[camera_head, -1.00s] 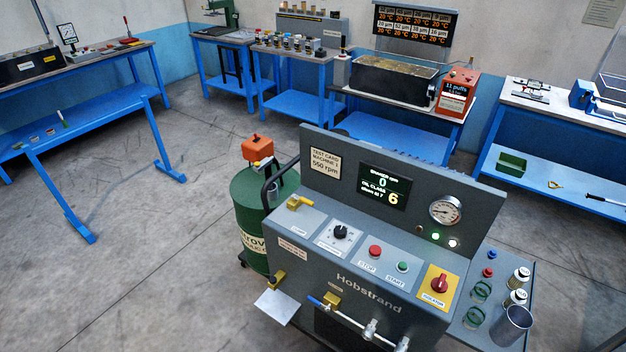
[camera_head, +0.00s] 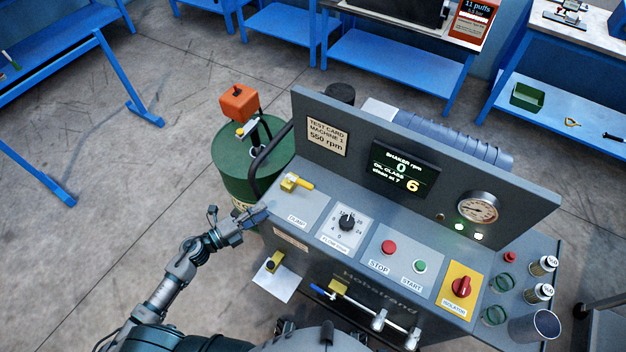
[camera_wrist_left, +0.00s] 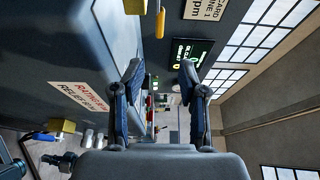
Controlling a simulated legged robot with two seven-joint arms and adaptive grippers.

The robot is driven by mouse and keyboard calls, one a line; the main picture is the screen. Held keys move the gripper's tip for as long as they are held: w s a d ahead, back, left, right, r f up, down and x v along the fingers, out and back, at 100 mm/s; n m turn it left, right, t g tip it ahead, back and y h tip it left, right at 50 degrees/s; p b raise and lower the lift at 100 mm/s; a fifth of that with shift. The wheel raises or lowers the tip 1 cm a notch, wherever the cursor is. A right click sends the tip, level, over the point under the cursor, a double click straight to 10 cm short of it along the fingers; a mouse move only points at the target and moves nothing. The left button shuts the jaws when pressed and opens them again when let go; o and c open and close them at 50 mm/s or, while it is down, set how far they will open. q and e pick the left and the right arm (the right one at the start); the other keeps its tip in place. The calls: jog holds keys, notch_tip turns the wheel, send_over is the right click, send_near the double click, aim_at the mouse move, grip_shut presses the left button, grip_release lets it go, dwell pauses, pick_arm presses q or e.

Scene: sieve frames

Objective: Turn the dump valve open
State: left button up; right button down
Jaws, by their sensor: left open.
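The grey Hobstrand machine (camera_head: 300,230) stands in the middle of the head view. On its lower front, a blue-handled lever (camera_head: 320,290) sits beside a yellow block (camera_head: 338,287) on a metal pipe. The lever also shows at lower left in the left wrist view (camera_wrist_left: 38,136). I cannot read which valve is the dump valve. A yellow lever (camera_head: 296,183) sits on the panel's left end. My left gripper (camera_head: 243,220) is open and empty near the machine's left front corner, left of and above the blue lever. In the left wrist view, its fingers (camera_wrist_left: 160,78) stand apart.
A green drum (camera_head: 228,165) with an orange-topped part (camera_head: 239,103) stands left of the machine. A black rail (camera_head: 265,158) curves at its left side. A second yellow block (camera_head: 272,263) sits above a white sheet (camera_head: 275,283). Blue benches (camera_head: 280,35) line the back.

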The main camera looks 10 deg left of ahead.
aim_at(305, 183)
pick_arm(q)
jog(key=w+d, duration=0.1)
jog(key=w, duration=0.1)
jog(key=w+d, duration=0.1)
jog(key=shift+w+p, duration=0.35)
jog(key=shift+w, duration=0.05)
jog(key=x, duration=0.8)
jog(key=s+d+x, duration=0.1)
jog(key=x, duration=0.3)
jog(key=shift+s+f+p, duration=0.1)
jog(key=shift+p, duration=0.3)
jog(key=shift+w+d, duration=0.1)
jog(key=shift+w, duration=0.25)
jog(key=shift+w+a+f, duration=0.1)
jog(key=shift+a+f, duration=0.05)
jog(key=shift+a, duration=0.35)
jog(key=shift+d, duration=0.6)
grip_shut()
pick_arm(e)
jog(key=s, duration=0.1)
jog(key=s+f, duration=0.1)
jog(key=s+d, duration=0.1)
jog(key=shift+s+d+f, duration=0.1)
jog(key=shift+s+f, duration=0.3)
